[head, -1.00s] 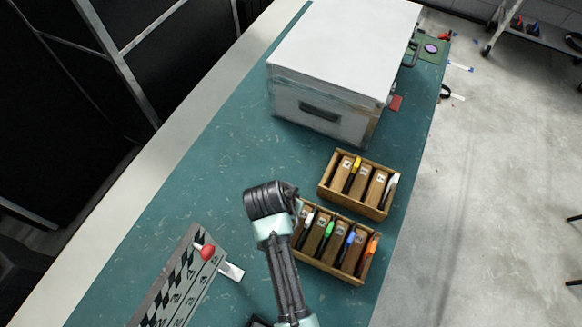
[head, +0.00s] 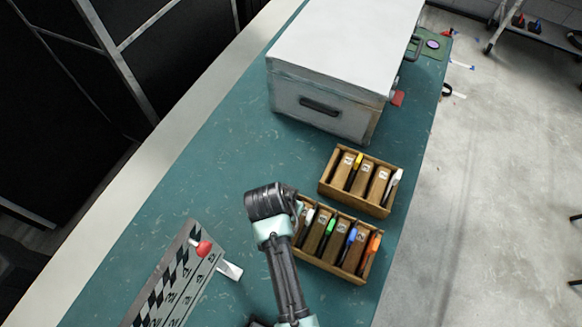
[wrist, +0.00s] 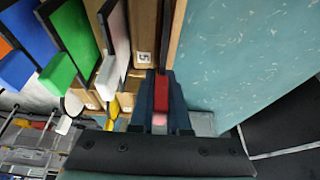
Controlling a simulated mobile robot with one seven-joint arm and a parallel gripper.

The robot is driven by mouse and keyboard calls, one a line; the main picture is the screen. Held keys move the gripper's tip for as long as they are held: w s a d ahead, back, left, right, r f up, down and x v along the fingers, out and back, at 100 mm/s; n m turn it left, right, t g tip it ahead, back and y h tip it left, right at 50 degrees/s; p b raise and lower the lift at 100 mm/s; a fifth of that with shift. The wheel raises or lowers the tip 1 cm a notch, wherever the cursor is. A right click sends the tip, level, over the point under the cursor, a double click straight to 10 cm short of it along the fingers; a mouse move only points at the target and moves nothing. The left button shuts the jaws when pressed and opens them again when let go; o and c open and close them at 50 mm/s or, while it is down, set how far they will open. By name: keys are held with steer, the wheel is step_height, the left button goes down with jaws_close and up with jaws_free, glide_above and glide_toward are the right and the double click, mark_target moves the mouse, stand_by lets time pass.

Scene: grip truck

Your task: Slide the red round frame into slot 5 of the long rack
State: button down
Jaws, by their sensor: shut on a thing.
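My gripper (wrist: 160,118) is shut on the red tab of the red round frame (wrist: 161,92) in the wrist view. A thin dark plate runs up from the tab, between the wooden block with the label 5 and the end wall of the long rack. How deep it sits is not clear, and its round part is hidden. The long rack (head: 324,262) is a wooden box under my arm's end in the head view. It holds frames with white, green, blue and orange tabs. My arm hides its left end and the red frame there.
A shorter wooden rack (head: 356,199) with yellow and white tabs stands just behind the long one. A large white case (head: 340,50) is at the back. A clapperboard with a red knob (head: 203,248) lies to the left. The green table (head: 215,175) is clear between them.

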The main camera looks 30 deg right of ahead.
steer(key=shift+f+b, duration=0.75)
steer(key=shift+f, duration=0.35)
steer(key=c, duration=0.8)
jaws_free()
steer(key=b+v, duration=0.1)
steer(key=v, duration=1.2)
steer(key=shift+w, duration=0.1)
